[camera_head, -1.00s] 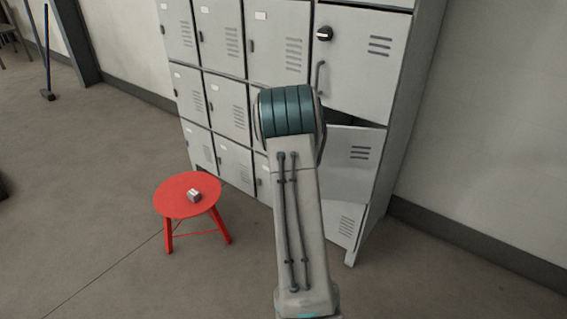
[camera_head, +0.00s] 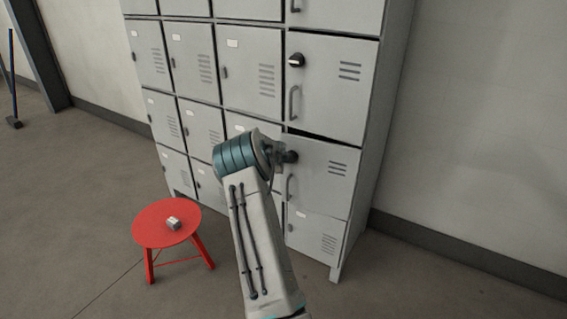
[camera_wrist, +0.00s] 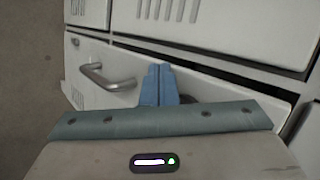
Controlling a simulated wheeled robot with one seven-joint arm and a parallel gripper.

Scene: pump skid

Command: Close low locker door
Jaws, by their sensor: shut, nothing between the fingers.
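The low locker door (camera_head: 325,178) is a light grey panel with vent slits in the right column. It stands slightly ajar, with a dark gap (camera_head: 322,138) along its top edge. Its bar handle (camera_head: 290,187) is on its left side and also shows in the wrist view (camera_wrist: 108,78). My gripper (camera_head: 291,157) is at the upper left of this door, above the handle. In the wrist view its blue fingers (camera_wrist: 160,84) are together and empty, in front of the door face beside the handle. Whether they touch the door I cannot tell.
A bottom locker door (camera_head: 316,238) is below. The floor at the right is clear.

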